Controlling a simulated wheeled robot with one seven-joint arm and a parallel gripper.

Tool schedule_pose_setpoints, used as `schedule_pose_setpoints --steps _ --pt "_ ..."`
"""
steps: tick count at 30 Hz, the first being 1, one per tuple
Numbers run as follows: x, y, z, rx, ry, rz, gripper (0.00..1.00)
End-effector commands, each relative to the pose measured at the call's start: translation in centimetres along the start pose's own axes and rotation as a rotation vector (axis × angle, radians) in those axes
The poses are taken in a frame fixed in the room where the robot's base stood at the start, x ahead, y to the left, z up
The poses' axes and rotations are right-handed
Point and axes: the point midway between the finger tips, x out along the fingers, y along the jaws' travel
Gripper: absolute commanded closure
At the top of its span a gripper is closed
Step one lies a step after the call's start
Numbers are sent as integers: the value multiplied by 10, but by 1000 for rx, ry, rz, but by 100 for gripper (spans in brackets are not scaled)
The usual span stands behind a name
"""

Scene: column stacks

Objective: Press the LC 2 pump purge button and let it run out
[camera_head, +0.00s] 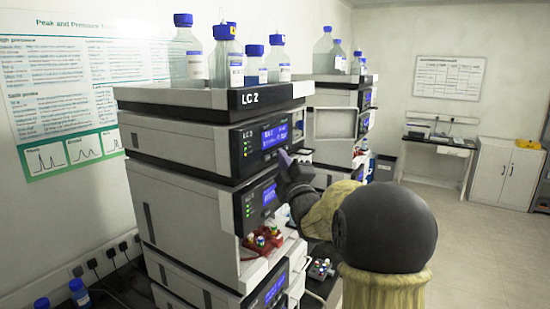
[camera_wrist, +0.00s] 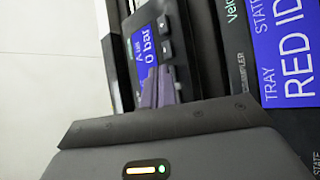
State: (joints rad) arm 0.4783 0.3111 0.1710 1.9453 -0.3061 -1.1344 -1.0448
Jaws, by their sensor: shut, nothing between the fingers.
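The LC 2 stack (camera_head: 250,98) stands left of centre in the head view, its name on the top tray. Its pump module (camera_head: 240,150) has a lit blue screen (camera_head: 273,135). In the wrist view the pump screen (camera_wrist: 147,52), turned sideways, reads "0 bar". Small dark buttons (camera_wrist: 165,47) sit beside it; I cannot tell which is purge. My gripper (camera_head: 284,156) is shut and empty, its tips at the lower part of the pump front. The fingertips (camera_wrist: 158,88) also show close to the panel in the wrist view; contact cannot be told.
Below the pump is a sampler module with a blue screen (camera_head: 269,195); in the wrist view its screen (camera_wrist: 285,50) reads "TRAY STATE RED". Capped bottles (camera_head: 230,65) stand on top. Colourful vials (camera_head: 264,238) sit lower down. A second stack (camera_head: 336,125) stands behind. Floor at right is open.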

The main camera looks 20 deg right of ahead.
Motion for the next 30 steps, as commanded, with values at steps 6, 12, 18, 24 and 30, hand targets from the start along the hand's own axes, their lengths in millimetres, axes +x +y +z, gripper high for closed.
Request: schedule_pose_setpoints --steps 6,12,18,24,30 --pt "0 0 0 0 0 0 100" --pt "1 -1 -1 0 0 0 100" --pt "2 -2 -2 0 0 0 100" --pt "4 -3 -3 0 1 0 100" --pt "5 -4 -4 0 1 1 100"
